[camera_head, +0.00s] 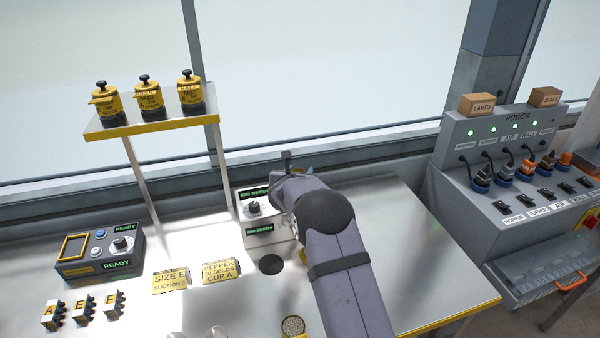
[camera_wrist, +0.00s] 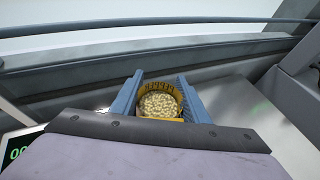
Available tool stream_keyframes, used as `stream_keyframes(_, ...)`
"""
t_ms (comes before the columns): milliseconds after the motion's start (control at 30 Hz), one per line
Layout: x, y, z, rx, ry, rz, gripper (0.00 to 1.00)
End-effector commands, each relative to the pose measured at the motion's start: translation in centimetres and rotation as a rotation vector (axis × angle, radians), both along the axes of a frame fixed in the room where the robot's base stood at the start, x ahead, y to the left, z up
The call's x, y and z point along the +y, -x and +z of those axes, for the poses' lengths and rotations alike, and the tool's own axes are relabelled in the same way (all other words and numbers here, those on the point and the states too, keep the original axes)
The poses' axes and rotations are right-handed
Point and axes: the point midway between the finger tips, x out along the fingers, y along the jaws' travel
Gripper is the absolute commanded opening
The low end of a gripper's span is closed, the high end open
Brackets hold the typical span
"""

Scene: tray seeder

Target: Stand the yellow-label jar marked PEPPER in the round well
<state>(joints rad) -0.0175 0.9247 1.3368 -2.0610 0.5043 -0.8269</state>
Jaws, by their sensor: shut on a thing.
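The jar (camera_wrist: 160,118) shows in the wrist view, open at the top and full of pale seeds, with a yellow band whose lettering is too small to read surely. My gripper (camera_wrist: 160,92) is shut on it, one blue finger on each side. In the head view my gripper (camera_head: 291,163) is behind the grey box with a knob, and my arm mostly hides the jar. A dark round spot (camera_head: 270,264) lies on the bench in front of that box; I cannot tell whether it is the round well.
The grey knob box (camera_head: 258,230) stands close by. A shelf (camera_head: 150,124) with three yellow jars is at left. A control box (camera_head: 98,250), signs and small lettered blocks are on the bench. A power console (camera_head: 520,180) stands at right. Another seed-filled cup (camera_head: 293,326) is at the front.

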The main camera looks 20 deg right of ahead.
Motion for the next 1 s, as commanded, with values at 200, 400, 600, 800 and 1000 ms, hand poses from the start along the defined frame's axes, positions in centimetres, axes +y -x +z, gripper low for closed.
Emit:
stream_keyframes(200,0.0,0.0,0.0,0.0,0.0,0.0,0.6)
stream_keyframes(400,0.0,0.0,0.0,0.0,0.0,0.0,0.6)
stream_keyframes(600,0.2,0.2,0.4,0.0,0.0,0.001,0.6)
stream_keyframes(800,1.1,1.9,1.1,0.0,0.0,0.002,0.6)
stream_keyframes(1000,2.3,4.5,2.3,-0.003,-0.001,0.001,0.6)
